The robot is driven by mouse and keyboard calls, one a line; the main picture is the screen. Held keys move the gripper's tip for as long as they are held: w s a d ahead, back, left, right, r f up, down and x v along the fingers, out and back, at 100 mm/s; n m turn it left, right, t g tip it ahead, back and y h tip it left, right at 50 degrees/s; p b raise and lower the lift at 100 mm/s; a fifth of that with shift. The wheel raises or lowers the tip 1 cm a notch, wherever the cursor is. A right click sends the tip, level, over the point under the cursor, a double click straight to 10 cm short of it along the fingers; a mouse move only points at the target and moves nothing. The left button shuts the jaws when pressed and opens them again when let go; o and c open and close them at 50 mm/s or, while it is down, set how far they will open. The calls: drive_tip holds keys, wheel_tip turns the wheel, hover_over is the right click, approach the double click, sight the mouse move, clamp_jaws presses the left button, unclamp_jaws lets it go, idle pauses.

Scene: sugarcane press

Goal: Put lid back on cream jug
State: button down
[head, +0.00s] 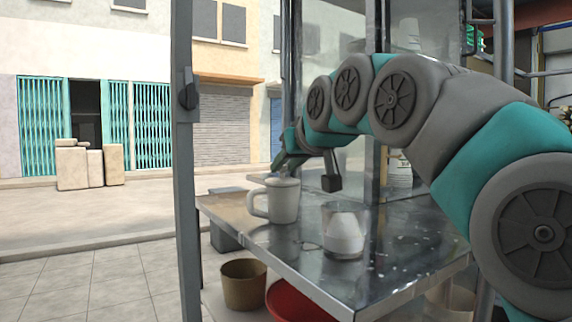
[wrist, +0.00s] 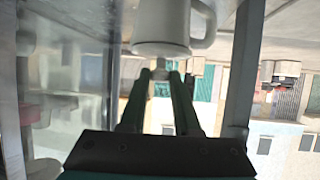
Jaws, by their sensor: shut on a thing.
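The white cream jug (head: 284,204) stands upright near the left edge of the metal table, its handle towards the left. My gripper (head: 281,166) is just above the jug's top in the head view. In the wrist view, which is upside down, the jug (wrist: 161,22) shows with its handle on the right. There my gripper (wrist: 161,76) is shut on a small pale knob, which looks like that of the lid (wrist: 160,64). The lid is at the jug's mouth; I cannot tell whether it is fully seated.
A clear glass with white contents (head: 344,236) stands right of the jug on the metal table (head: 300,258). A brown bucket (head: 243,285) and a red basin (head: 292,302) are below. A grey post (head: 185,150) rises left of the table.

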drive_tip(key=shift+c, duration=0.4)
unclamp_jaws()
drive_tip(key=shift+r+p, duration=1.7)
drive_tip(key=shift+r, duration=0.75)
wheel_tip(320, 180, up, 2)
drive_tip(key=shift+r+p, duration=0.1)
drive_tip(key=shift+p, duration=0.35)
clamp_jaws()
